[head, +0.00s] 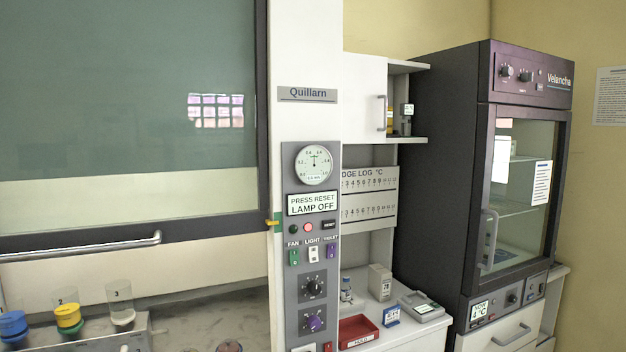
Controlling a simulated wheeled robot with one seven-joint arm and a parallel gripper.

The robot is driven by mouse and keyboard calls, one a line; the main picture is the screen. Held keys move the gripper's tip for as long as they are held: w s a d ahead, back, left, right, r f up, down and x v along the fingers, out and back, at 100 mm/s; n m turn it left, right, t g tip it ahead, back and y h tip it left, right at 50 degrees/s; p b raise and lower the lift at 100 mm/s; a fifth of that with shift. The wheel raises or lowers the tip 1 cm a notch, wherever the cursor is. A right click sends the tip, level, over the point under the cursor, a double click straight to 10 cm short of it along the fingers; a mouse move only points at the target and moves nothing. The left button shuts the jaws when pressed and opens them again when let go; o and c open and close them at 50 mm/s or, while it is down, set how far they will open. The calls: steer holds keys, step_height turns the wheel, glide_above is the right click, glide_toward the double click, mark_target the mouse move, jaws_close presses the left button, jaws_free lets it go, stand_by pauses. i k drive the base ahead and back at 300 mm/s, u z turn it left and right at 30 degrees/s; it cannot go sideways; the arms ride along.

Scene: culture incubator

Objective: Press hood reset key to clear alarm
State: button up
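The Quillarn hood (307,94) stands at the left, with a grey control panel (297,180) on its right post. A small black key labelled RESET (329,224) sits on this panel, just below the display (313,203). The display reads "PRESS RESET LAMP OFF". Left of the key are a red round lamp or button (308,227) and a dark green one (293,228). My gripper is not in view.
Below are fan (294,257), light (313,254) and violet (331,250) switches and two knobs. The hood's sash handle (80,246) sticks out at left. A bench with a red tray (358,332) and the Velancha cabinet (440,170) stand at right.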

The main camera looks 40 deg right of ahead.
mark_target(327, 224)
steer(key=z, duration=1.25)
